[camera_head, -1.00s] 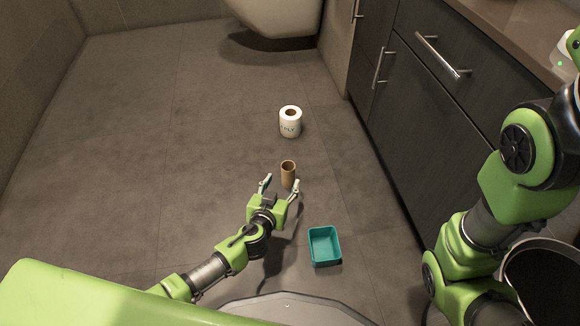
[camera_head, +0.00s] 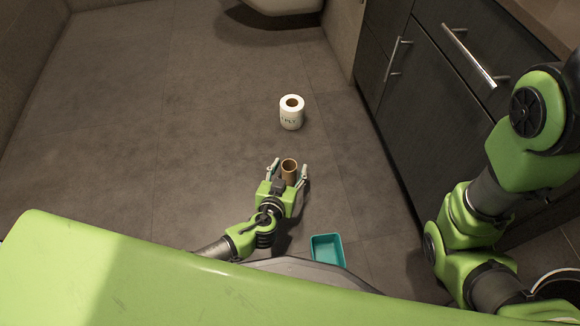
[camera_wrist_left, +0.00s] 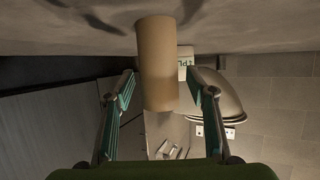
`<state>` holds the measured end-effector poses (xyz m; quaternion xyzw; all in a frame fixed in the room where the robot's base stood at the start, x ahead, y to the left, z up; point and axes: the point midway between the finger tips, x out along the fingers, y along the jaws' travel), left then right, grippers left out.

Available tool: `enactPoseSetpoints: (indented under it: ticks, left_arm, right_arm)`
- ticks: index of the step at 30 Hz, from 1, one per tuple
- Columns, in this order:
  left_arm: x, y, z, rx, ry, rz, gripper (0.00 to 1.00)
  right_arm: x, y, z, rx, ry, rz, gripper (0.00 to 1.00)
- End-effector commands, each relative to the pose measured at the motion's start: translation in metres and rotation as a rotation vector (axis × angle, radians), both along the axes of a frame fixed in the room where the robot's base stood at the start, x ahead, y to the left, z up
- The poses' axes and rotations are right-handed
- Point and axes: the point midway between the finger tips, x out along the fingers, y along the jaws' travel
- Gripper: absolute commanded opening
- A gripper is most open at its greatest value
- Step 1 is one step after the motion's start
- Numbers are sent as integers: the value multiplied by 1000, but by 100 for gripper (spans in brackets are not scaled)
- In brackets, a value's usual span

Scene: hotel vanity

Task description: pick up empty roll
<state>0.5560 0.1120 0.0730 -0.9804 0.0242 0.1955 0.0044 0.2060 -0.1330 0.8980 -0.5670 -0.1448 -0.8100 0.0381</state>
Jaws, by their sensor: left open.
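The empty roll (camera_head: 289,170), a brown cardboard tube, stands upright on the floor in the head view. My left gripper (camera_head: 287,170) is open, with one finger on each side of the roll. In the left wrist view the roll (camera_wrist_left: 157,65) shows between the two open fingers (camera_wrist_left: 160,88), with a gap visible on both sides. My right arm (camera_head: 480,220) is at the right of the head view; its gripper is out of the picture.
A full toilet paper roll (camera_head: 291,113) stands on the floor beyond the empty roll. A teal tray (camera_head: 327,249) lies at the near right. Dark cabinets (camera_head: 430,100) line the right side. The floor to the left is clear.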

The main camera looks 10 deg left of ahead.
Motion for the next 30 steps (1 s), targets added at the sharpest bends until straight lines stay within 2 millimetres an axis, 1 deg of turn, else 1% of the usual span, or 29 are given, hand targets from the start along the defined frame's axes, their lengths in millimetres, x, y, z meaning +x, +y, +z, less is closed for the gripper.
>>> enactPoseSetpoints:
  ticks: [3, 5, 7, 8, 17, 20, 23, 26, 27, 28, 30]
  left_arm:
    - [0, 0, 0, 0, 0, 0, 51]
    - [0, 0, 0, 0, 0, 0, 40]
    - [0, 0, 0, 0, 0, 0, 27]
    - [0, 0, 0, 0, 0, 0, 23]
    - [0, 0, 0, 0, 0, 0, 23]
    - [0, 0, 5, 0, 0, 0, 23]
    - [0, 0, 17, -2, 0, 1, 23]
    - [0, 0, 35, -2, 0, 1, 23]
    - [0, 0, 42, -3, 0, 1, 23]
    - [0, 0, 48, -3, 0, 1, 23]
    - [0, 0, 61, -2, 0, 1, 23]
  right_arm:
    - [-4, -1, -1, 2, -8, 2, 40]
    - [-7, -2, -1, 3, -12, 2, 40]
    - [-8, -2, -1, 4, -15, 3, 40]
    - [-8, -2, -1, 4, -15, 3, 40]
    - [-6, -2, -1, 3, -11, 2, 40]
    - [-5, -2, 3, 2, -10, 2, 40]
    - [-4, -1, 12, 2, -6, 2, 40]
    - [-4, -1, 26, 3, -7, 1, 40]
    - [0, -2, 28, 5, 1, 2, 40]
    - [10, -3, 26, 7, 28, 3, 40]
    - [23, -3, 24, 7, 62, 3, 40]
